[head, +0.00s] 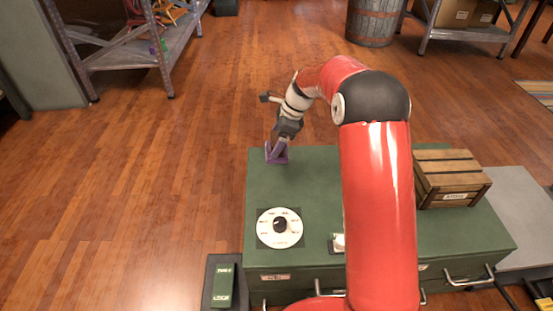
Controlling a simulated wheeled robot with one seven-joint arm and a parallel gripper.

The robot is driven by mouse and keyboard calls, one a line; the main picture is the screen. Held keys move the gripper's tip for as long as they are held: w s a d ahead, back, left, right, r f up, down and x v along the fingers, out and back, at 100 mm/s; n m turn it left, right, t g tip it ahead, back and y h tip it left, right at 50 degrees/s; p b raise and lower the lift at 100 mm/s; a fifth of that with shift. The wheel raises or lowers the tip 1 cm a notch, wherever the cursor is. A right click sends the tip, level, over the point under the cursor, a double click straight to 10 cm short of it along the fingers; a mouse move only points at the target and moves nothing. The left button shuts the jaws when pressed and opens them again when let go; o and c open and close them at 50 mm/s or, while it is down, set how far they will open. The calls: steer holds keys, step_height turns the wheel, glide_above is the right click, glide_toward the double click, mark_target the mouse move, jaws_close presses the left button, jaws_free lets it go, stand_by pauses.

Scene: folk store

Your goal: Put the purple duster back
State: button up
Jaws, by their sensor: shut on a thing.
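The purple duster (277,155) is at the far left corner of the green cabinet top (315,185). Only a small purple part shows below my gripper (280,143); the rest is hidden by the fingers. My gripper points down and is shut on the duster. The duster is at or just above the cabinet top; I cannot tell whether it touches.
A white round dial (265,228) lies on the near left of the top. A wooden crate (450,180) stands at the right. A small white item (338,242) is partly behind my arm. A metal shelf (150,50) and a barrel (372,22) stand farther back.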

step_height(320, 180, down, 7)
steer(key=shift+f, duration=0.2)
steer(key=shift+f, duration=0.1)
steer(key=o, duration=1)
